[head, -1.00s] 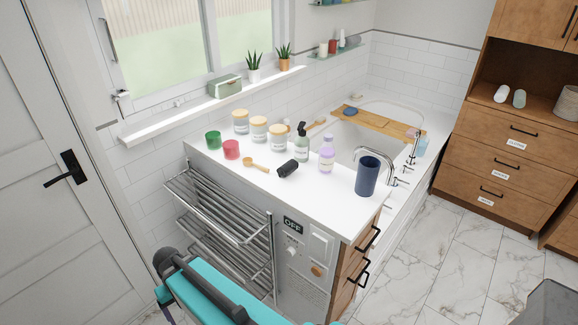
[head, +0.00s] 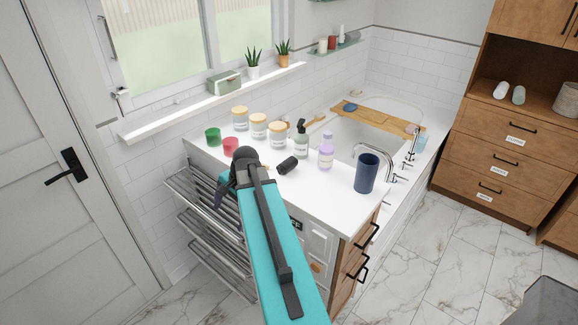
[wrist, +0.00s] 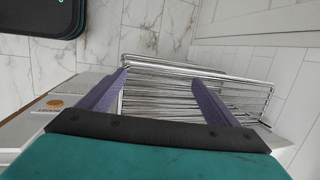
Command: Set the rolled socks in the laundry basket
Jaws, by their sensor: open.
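I cannot pick out the rolled socks for certain. A small dark roll (head: 287,165) lies on the white counter, and its kind is unclear. Two pale rolls, one white (head: 501,90) and one grey-green (head: 519,95), stand on the wooden shelf at right. In the head view my arm partly hides the rack (head: 200,245) and the counter's front.
The counter (head: 330,190) holds jars, a green cup (head: 213,136), a red cup (head: 230,145), bottles and a dark blue tumbler (head: 366,173). A sink with a wooden tray (head: 378,118) lies behind. The door (head: 75,200) is at left.

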